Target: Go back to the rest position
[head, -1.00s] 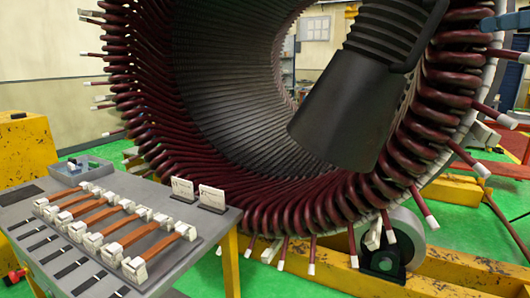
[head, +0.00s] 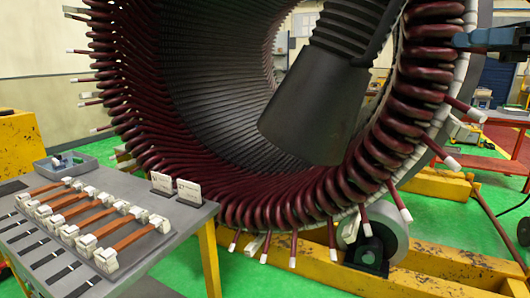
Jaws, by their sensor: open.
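My gripper (head: 466,40) shows at the upper right edge of the head view as a blue-grey part. It points left, in front of the right side of the stator's rim, and appears open. I see nothing held in it, though its fingers are small and partly blend with the coils. The stator (head: 205,80) is a huge ring with dark red coil ends and white-tipped leads. It fills the middle of the view.
A grey table (head: 145,262) at lower left holds several copper pieces with white ends, two small white cards (head: 188,192) and a grey tray (head: 65,164). A large black flared, ribbed body (head: 315,115) hangs before the bore. Yellow beams (head: 450,265) and a roller (head: 385,232) sit below.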

